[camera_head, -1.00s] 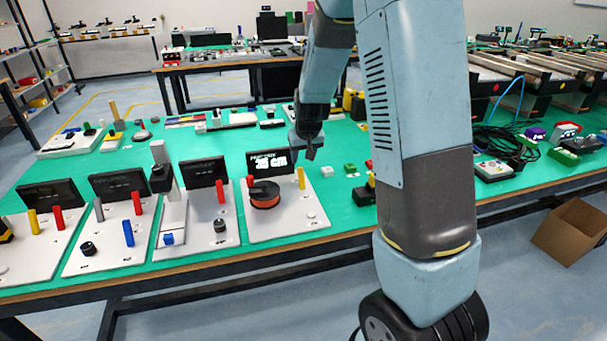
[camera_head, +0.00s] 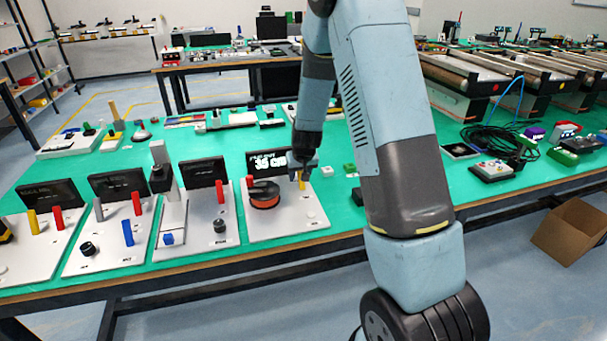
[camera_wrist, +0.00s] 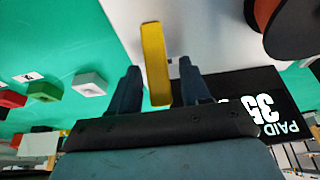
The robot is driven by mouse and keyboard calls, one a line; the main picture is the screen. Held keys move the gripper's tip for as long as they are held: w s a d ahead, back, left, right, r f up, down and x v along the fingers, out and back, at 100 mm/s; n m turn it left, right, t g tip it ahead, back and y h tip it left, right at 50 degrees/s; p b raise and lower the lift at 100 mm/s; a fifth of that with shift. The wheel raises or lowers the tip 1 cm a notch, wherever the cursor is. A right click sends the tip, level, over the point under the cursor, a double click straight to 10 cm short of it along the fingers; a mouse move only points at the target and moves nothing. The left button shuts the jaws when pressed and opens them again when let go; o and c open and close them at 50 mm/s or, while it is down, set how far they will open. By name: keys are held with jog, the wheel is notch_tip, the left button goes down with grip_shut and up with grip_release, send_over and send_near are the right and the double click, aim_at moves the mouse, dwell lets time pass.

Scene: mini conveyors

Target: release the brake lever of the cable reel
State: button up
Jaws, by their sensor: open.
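The cable reel panel (camera_head: 289,225) is a white board with an orange and black reel (camera_head: 264,194) and a dark display (camera_head: 266,161) behind it. The display shows also in the wrist view (camera_wrist: 283,88), upside down. A yellow lever (camera_head: 303,182) stands upright at the panel's right side. In the wrist view the yellow lever (camera_wrist: 155,62) lies between the two dark fingers of my gripper (camera_wrist: 155,88), with a gap on each side. My gripper (camera_head: 299,174) is open at the lever's upper part. The reel shows partly in the wrist view (camera_wrist: 290,28).
Green (camera_head: 327,171) and white small blocks stand right of the panel. More lever panels (camera_head: 205,215) stand to the left.

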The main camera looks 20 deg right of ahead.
grip_shut()
dwell(0.4)
